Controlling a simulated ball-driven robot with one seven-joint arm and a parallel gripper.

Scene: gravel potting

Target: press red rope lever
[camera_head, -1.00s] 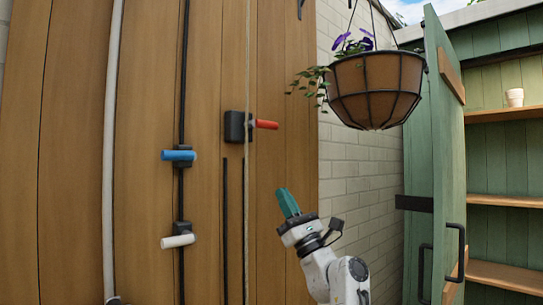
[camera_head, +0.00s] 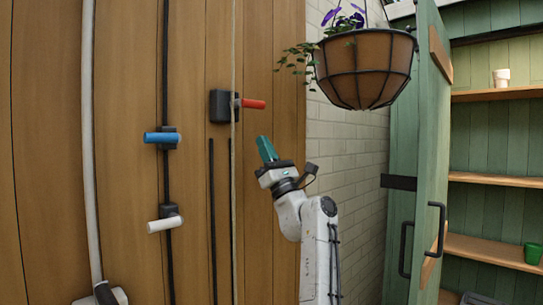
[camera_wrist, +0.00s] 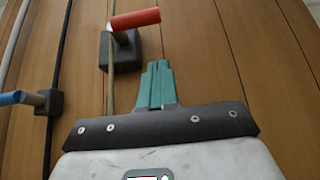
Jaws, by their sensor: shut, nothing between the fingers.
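The red lever (camera_head: 253,104) sticks out to the right from a dark block (camera_head: 222,106) on the wooden wall. A pale rope (camera_head: 234,60) runs vertically past it. In the wrist view the red lever (camera_wrist: 134,19) is at the top, with its dark block (camera_wrist: 121,52) behind. My gripper (camera_head: 266,149) has green fingers and is shut and empty. It is below the red lever and apart from it in the head view. In the wrist view the fingertips (camera_wrist: 157,68) point toward the lever, below and slightly right of it.
A blue lever (camera_head: 161,138) and a white lever (camera_head: 165,225) are on the wall to the left. A hanging planter (camera_head: 362,72) is at upper right. A green door (camera_head: 430,170) stands open beside shelves (camera_head: 500,180) at right.

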